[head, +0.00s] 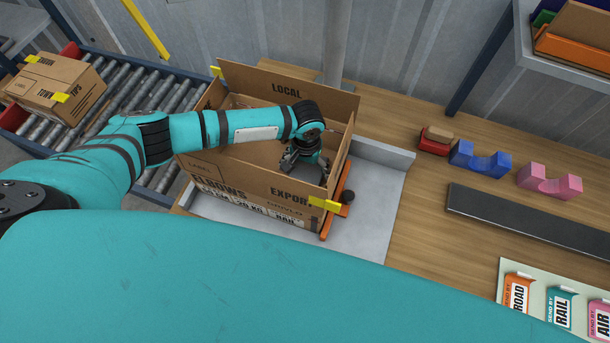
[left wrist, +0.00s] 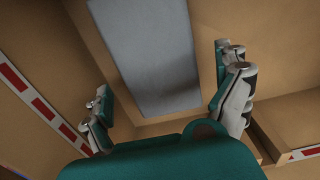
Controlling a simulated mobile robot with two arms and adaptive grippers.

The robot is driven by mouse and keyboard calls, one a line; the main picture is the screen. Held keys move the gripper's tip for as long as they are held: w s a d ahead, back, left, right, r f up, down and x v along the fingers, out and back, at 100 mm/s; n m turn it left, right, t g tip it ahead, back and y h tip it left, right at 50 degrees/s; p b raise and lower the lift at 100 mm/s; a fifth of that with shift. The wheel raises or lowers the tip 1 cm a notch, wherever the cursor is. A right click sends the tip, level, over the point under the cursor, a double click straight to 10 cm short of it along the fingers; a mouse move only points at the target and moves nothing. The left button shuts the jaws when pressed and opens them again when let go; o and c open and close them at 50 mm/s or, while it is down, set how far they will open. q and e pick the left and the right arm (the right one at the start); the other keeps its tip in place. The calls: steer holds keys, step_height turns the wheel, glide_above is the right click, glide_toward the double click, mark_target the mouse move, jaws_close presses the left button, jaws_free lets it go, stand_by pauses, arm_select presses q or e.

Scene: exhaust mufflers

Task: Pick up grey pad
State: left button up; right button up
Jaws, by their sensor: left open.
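A flat grey pad (left wrist: 146,55) lies inside the open cardboard box (head: 215,172), seen from above in the left wrist view. My left gripper (head: 303,167) reaches down into the right end of the box. In the left wrist view its two fingers (left wrist: 163,78) are spread wide, one on each side of the pad's near part, with nothing between them that I can see gripped. I cannot tell whether a finger touches the pad. In the head view the gripper and box wall mostly hide the pad. My right gripper is not in view.
The box walls stand close around my gripper, with flaps and yellow clips at the corners. A roller conveyor with a closed carton (head: 62,84) is at left. Blue (head: 480,160) and pink (head: 550,182) cradles and a dark bar (head: 530,218) lie on the wooden table at right.

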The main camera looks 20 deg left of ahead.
mark_target(306, 173)
arm_select(q)
steer(key=shift+f, duration=1.55)
steer(key=shift+s, duration=0.1)
steer(key=c, duration=0.6)
steer(key=shift+r, duration=0.1)
steer(key=shift+c, duration=0.2)
